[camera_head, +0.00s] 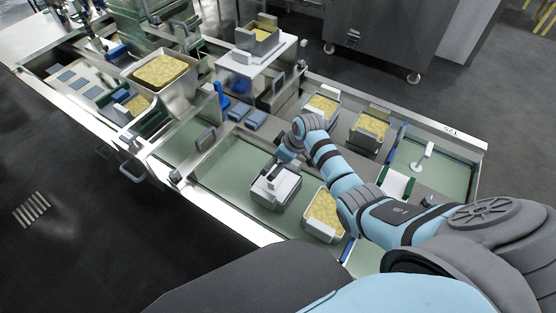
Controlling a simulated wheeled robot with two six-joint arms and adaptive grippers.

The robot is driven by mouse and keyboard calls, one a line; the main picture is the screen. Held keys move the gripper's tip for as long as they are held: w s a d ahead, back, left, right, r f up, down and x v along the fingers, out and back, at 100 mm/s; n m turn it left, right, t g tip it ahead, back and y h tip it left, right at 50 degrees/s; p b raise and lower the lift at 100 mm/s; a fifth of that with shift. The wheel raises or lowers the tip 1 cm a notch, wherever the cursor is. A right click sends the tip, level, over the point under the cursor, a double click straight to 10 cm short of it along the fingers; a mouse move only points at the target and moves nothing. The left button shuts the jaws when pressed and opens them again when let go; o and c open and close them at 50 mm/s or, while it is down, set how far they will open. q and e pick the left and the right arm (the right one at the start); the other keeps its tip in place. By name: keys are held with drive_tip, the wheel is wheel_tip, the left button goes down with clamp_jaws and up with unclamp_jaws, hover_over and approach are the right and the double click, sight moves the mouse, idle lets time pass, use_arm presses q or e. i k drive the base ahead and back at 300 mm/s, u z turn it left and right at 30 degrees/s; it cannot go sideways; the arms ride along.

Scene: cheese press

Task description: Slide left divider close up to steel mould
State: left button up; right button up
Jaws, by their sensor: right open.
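A steel mould (268,197) with a pale lid (284,183) and raised handle stands on the green floor of the near trough. A grey upright divider with a loop handle (205,139) crosses the trough to the left of this mould, with a clear gap of green floor between them. My right gripper (283,158) is open, just above and behind the lidded mould. It is small and partly hidden by its own wrist, and I cannot tell whether it touches the lid handle. My left gripper is not in view.
A mould of yellow curd (324,217) stands right of the lidded mould. Two more curd moulds (322,106) (370,129) stand behind my right arm. Blue-edged dividers (401,136) stand at the right. Blue-grey blocks (255,120) lie behind the trough.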

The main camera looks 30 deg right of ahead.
sight(207, 154)
drive_tip(key=k, duration=1)
